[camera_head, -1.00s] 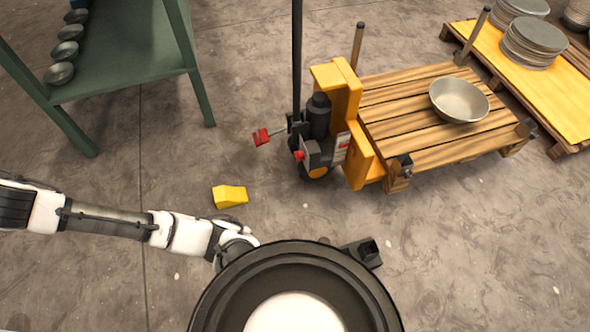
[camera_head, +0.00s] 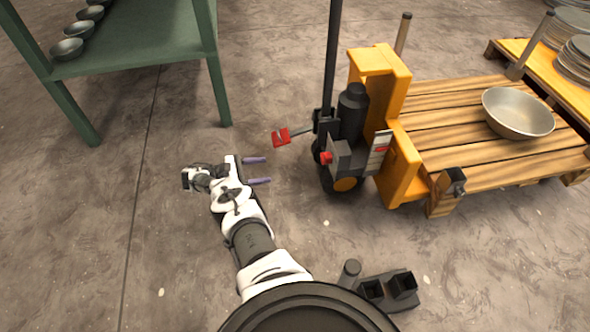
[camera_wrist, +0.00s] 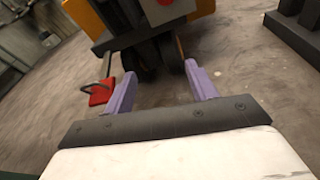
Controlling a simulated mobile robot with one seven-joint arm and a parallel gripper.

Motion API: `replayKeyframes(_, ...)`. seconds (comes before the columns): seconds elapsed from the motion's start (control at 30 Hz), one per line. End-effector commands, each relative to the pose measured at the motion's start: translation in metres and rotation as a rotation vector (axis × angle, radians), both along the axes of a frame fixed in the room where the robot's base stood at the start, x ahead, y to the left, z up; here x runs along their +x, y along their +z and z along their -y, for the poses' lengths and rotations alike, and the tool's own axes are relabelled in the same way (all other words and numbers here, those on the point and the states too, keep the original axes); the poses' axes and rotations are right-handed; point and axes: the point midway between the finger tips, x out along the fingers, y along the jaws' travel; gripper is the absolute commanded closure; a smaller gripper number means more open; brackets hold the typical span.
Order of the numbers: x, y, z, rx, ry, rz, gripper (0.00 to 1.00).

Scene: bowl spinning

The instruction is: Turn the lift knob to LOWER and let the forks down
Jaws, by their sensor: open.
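The yellow pallet jack (camera_head: 385,110) stands right of centre in the head view, its forks hidden under a wooden pallet. A red knob (camera_head: 326,157) sits on its dark front unit, and shows at the top edge of the wrist view (camera_wrist: 166,2). A red pedal (camera_head: 281,137) sticks out to the left on a thin rod; it is at left in the wrist view (camera_wrist: 98,93). I cannot tell which of these red parts is the lift knob. My gripper (camera_head: 268,170) is open and empty, left of the jack and apart from it. Its purple fingers (camera_wrist: 160,85) point towards the jack.
A metal bowl (camera_head: 517,112) rests on the wooden pallet (camera_head: 455,145). A green table (camera_head: 130,50) with several bowls stands at upper left. Another pallet (camera_head: 560,85) with stacked bowls is at upper right. Floor around my gripper is clear.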

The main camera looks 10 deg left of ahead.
Motion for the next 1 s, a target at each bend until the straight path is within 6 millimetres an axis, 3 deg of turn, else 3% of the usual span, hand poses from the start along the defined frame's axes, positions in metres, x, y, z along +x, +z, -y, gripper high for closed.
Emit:
replayKeyframes(0.03,0.006,0.005,0.019,-0.060,-0.059,0.030,0.43)
replayKeyframes(0.1,0.010,0.019,0.038,-0.121,-0.123,0.054,0.43)
replayKeyframes(0.3,0.013,0.036,0.062,-0.175,-0.189,0.077,0.43)
replayKeyframes(1.0,0.041,0.032,0.173,-0.172,-0.184,0.075,0.43)
